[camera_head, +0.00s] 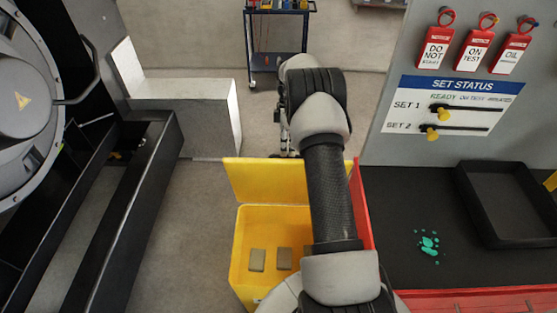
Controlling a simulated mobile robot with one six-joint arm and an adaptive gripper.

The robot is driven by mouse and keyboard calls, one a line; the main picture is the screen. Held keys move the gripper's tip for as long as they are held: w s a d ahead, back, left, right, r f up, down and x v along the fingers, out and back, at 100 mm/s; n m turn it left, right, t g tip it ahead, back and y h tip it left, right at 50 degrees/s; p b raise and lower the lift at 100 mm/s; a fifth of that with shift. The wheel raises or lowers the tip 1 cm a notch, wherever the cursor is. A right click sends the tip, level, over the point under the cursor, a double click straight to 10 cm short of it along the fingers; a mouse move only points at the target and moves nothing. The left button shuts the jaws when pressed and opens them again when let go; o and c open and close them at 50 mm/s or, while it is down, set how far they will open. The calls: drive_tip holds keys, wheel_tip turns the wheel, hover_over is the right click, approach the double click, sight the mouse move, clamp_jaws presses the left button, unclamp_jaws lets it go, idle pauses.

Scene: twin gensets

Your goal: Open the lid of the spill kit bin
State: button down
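The yellow spill kit bin (241,262) stands on the floor at the lower middle, left of the red-edged bench. Its top is open and I see into it; a few grey-brown blocks (257,260) lie inside. The yellow lid (258,182) stands raised along the bin's far edge. My arm crosses in front of the bin's right part and hides some of the lid and the inside. The arm reaches away past the lid. My gripper's fingers are hidden behind my own arm links, so whether they touch anything does not show.
A black bench top (395,200) on the right holds a black tray (510,205) and a green spill (429,244). A status board (455,103) with red tags stands behind it. A genset with black rails (125,215) is on the left. The grey floor (195,195) between is clear.

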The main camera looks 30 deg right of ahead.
drive_tip(key=shift+w+d+f, duration=0.15)
drive_tip(key=shift+f, duration=0.75)
drive_tip(key=shift+w+d+f, duration=0.1)
drive_tip(key=shift+f, duration=0.75)
drive_tip(key=c, duration=2)
unclamp_jaws()
drive_tip(key=o, duration=0.3)
drive_tip(key=shift+w+d+f, duration=0.1)
drive_tip(key=shift+w+f, duration=0.1)
drive_tip(key=shift+w, duration=0.15)
drive_tip(key=shift+o, duration=0.2)
drive_tip(key=shift+s+r, duration=0.1)
drive_tip(key=shift+r, duration=0.25)
drive_tip(key=v, duration=1.2)
drive_tip(key=shift+w+d, duration=0.15)
drive_tip(key=shift+w, duration=0.05)
